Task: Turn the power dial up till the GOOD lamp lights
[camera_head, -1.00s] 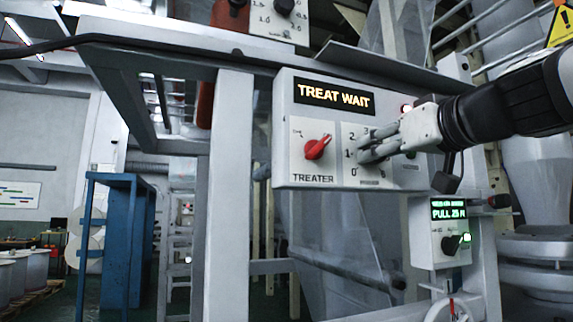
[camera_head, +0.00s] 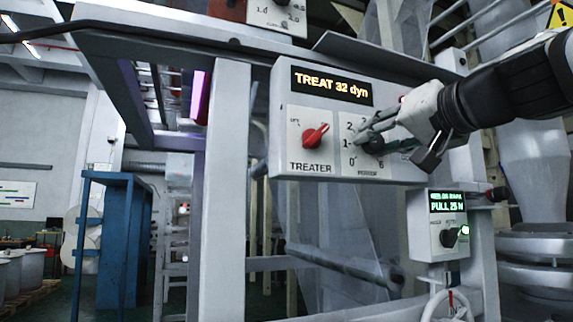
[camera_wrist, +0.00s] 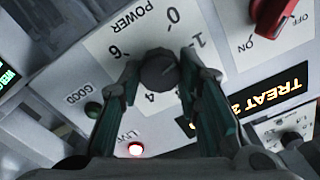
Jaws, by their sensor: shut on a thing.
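The power dial (camera_wrist: 158,72) is a dark round knob on a white plate marked with numbers. My gripper (camera_wrist: 157,78) is shut on it, one finger on each side; it also shows at the dial in the head view (camera_head: 368,137). The dial's pointer is hidden, so its setting cannot be read. The GOOD lamp (camera_wrist: 93,109) is dark green and looks unlit. The display (camera_head: 333,86) reads "TREAT 32 dyn" in orange. The red TREATER switch (camera_head: 315,136) is left of the dial.
A smaller box (camera_head: 440,224) below right has a green display reading "PULL 25" and a lit green lamp. A grey frame post (camera_head: 226,190) stands left of the panel. A blue stand (camera_head: 125,240) is further left. A metal shelf (camera_head: 385,62) juts out above the panel.

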